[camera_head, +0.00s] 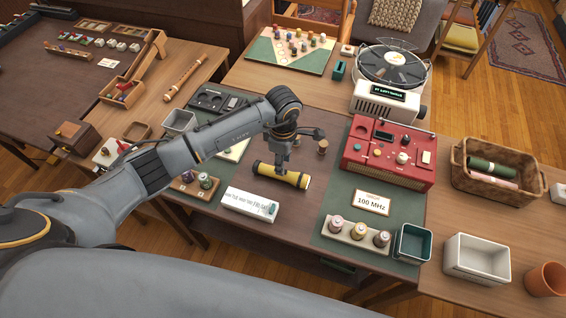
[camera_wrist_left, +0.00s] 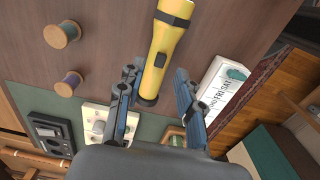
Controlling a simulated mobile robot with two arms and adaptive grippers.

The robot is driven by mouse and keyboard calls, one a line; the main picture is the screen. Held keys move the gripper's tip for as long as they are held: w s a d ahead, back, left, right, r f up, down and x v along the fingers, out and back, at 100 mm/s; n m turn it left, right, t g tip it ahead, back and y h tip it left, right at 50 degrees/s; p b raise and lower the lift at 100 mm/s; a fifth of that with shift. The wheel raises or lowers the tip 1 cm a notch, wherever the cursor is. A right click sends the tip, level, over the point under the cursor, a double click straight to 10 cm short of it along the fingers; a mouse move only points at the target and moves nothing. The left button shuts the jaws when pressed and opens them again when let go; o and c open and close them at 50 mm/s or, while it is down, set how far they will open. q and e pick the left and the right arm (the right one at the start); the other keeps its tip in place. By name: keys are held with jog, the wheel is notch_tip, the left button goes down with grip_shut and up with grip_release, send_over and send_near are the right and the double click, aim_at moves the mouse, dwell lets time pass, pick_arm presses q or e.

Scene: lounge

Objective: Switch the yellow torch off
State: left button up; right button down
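The yellow torch (camera_head: 267,171) lies on the dark wooden table, with dark bands at its ends. It also shows in the left wrist view (camera_wrist_left: 165,45), its dark-tipped lower end between my fingers. My left gripper (camera_head: 283,166) is over the torch, pointing down, and hides part of its middle. In the left wrist view my left gripper (camera_wrist_left: 156,76) is open, one finger on each side of the torch. I cannot tell whether either finger touches it. My right gripper is not in view.
A white day-label block (camera_head: 249,204) lies in front of the torch; wooden spools (camera_head: 322,146) stand behind it. A red radio (camera_head: 388,152), a 100 MHz card (camera_head: 371,203) and a rack of spools (camera_head: 357,232) are at the right. Bare tabletop surrounds the torch.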

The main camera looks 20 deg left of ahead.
pick_arm(q)
jog(key=shift+f, duration=1.35)
grip_shut()
